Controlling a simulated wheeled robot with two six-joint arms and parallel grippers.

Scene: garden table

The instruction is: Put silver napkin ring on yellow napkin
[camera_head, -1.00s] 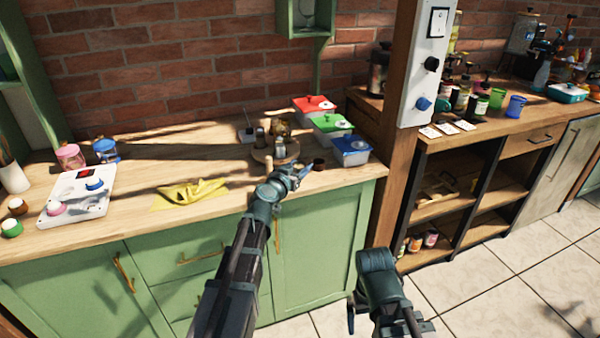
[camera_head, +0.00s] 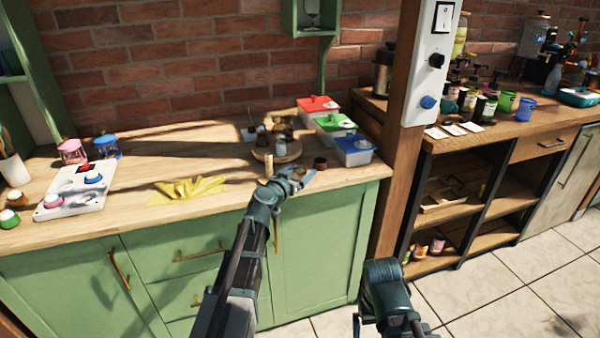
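The yellow napkin (camera_head: 188,189) lies crumpled on the wooden counter, left of the middle. My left gripper (camera_head: 304,176) is over the counter's front edge, to the right of the napkin and in front of the round wooden board. A small brownish thing shows at its fingers; I cannot tell whether it is held or lies behind them. A dark brown ring-like thing (camera_head: 320,163) stands just to the right of the fingertips. I cannot make out a silver napkin ring for sure. Of my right arm only links show at the bottom; its gripper does not show.
The round board (camera_head: 262,154) carries small shakers and jars. Red, green and blue lidded boxes (camera_head: 354,150) stand to its right, beside a wooden post (camera_head: 398,160). A white scale-like device (camera_head: 77,192) is at the left. The counter around the napkin is clear.

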